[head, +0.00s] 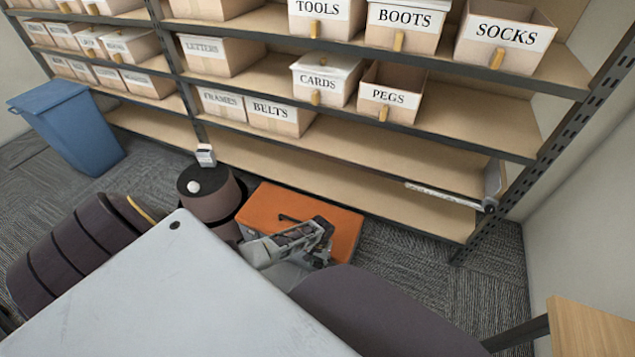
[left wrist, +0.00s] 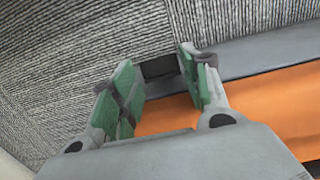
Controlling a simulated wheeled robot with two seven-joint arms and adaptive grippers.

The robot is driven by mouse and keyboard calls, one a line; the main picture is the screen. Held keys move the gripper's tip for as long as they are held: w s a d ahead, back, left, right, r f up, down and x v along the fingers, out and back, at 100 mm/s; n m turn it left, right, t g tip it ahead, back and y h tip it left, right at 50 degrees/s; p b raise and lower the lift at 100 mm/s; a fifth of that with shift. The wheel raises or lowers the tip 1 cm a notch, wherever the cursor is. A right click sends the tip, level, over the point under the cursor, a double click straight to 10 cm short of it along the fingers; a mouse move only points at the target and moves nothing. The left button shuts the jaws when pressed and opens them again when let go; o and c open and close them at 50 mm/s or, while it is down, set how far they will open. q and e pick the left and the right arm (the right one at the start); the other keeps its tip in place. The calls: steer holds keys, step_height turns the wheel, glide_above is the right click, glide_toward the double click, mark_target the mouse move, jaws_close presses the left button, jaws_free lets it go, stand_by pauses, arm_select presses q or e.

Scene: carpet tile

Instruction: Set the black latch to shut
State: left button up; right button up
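An orange case (head: 335,215) lies on the carpet in front of the shelving, with a dark handle-like piece on it in the head view. My left gripper (head: 322,228) is over the case's near side. In the left wrist view its two green-padded fingers (left wrist: 163,80) are apart. A black piece (left wrist: 160,67), which looks like the latch, shows between and just beyond the fingers at the edge of the orange case (left wrist: 270,105). I cannot tell whether a finger touches it or how it is set. My right gripper does not show.
Metal shelving (head: 375,215) stands behind the case, with labelled bins on its upper boards. A silver bar (head: 445,194) runs along the low shelf at right. A blue bin (head: 75,125) stands at left. Open carpet (head: 420,260) lies right of the case.

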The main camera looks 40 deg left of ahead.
arm_select(q)
steer(key=shift+o, duration=0.9)
steer(key=shift+s+f, duration=0.1)
steer(key=shift+s, duration=0.2)
step_height(320, 180, up, 12)
steer(key=w, duration=0.1)
steer(key=shift+a, duration=0.15)
steer(key=shift+f, duration=0.1)
stand_by(0.3)
